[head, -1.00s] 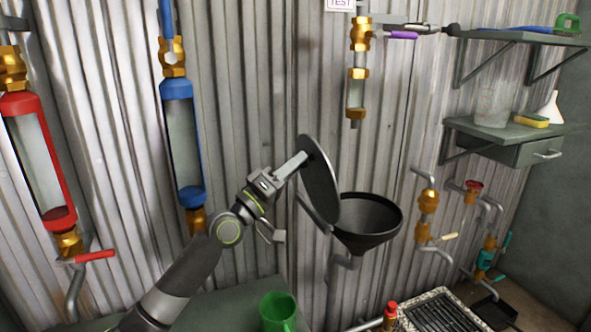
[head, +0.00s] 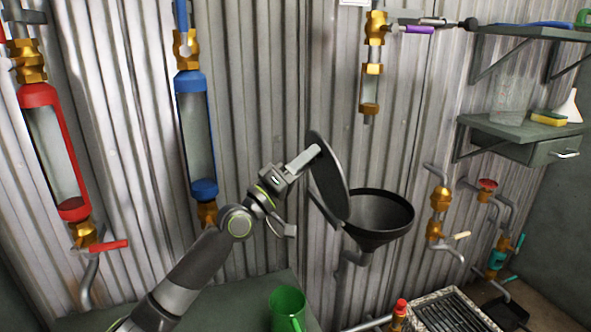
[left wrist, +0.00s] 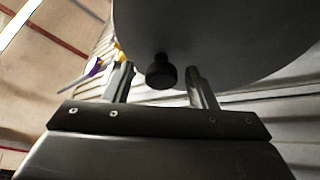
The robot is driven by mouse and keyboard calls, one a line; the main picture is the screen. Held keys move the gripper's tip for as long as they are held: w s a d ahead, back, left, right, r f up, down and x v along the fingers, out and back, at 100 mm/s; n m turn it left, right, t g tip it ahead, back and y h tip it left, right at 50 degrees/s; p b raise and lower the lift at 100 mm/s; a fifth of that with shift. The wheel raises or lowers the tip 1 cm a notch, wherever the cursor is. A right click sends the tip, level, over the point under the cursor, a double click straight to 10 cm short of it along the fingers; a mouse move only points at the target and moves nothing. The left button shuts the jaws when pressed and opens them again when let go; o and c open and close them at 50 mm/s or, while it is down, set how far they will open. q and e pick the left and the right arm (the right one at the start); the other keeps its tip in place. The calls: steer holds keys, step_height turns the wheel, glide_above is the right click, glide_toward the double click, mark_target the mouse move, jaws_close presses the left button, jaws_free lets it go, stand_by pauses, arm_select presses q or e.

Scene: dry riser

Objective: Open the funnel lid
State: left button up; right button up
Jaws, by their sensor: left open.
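The funnel (head: 381,216) is a black cone on a pipe at the corrugated wall, and its mouth is uncovered. Its round dark lid (head: 327,172) stands steeply tilted up at the funnel's left edge. My left gripper (head: 312,155) is at the lid's upper left side. In the left wrist view the lid (left wrist: 215,35) fills the top, with its small black knob (left wrist: 160,72) between the open fingers (left wrist: 160,85). I cannot tell whether a finger touches the lid. My right gripper is not in view.
A green mug (head: 288,308) stands on the bench below my left arm. A drain grate (head: 450,315) and a red-capped fitting (head: 399,308) are at the lower right. Blue (head: 198,140) and red (head: 55,150) cylinders hang on the wall at left. Shelves (head: 520,130) are at right.

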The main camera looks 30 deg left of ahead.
arm_select(q)
steer(key=b+v, duration=0.3)
steer(key=v, duration=1.4)
steer(key=shift+s, duration=0.15)
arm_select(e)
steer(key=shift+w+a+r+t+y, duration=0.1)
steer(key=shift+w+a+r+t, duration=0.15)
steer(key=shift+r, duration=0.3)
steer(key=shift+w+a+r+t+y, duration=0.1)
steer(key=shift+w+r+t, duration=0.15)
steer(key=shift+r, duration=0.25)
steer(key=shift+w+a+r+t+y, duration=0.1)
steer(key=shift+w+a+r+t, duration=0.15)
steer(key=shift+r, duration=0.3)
arm_select(q)
steer(key=shift+a, duration=0.1)
steer(key=shift+f, duration=0.15)
